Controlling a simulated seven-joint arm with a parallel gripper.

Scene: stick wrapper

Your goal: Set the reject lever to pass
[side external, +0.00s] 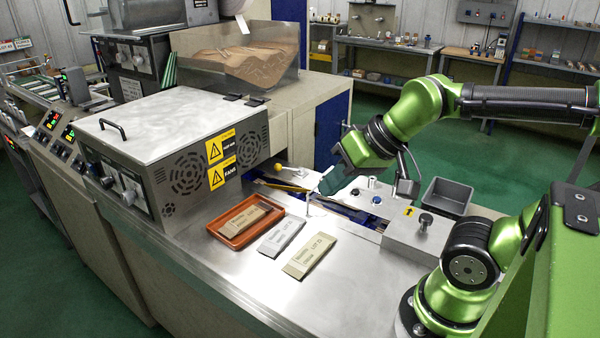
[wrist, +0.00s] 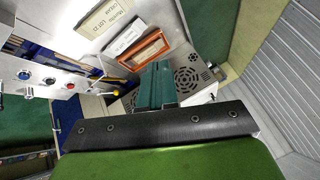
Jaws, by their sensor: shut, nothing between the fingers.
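A short lever with a yellow ball knob (side external: 279,167) sticks out beside the wrapper channel, right of the grey heater box; I take it to be the reject lever. It also shows in the wrist view, where its yellow knob (wrist: 117,92) lies left of my fingers. Its pass and reject marks are not readable. My gripper (side external: 331,186) is shut and empty, with teal fingers, over the channel to the right of the lever and apart from it in the side view. In the wrist view the closed fingers (wrist: 158,68) point toward the orange tray side.
The heater box (side external: 170,140) with yellow warning labels stands left of the lever. An orange tray (side external: 240,236) holding a packet and two loose packets (side external: 282,237) lie in front. Buttons (side external: 374,183), a grey bin (side external: 447,197) and a metal block (side external: 418,240) are right.

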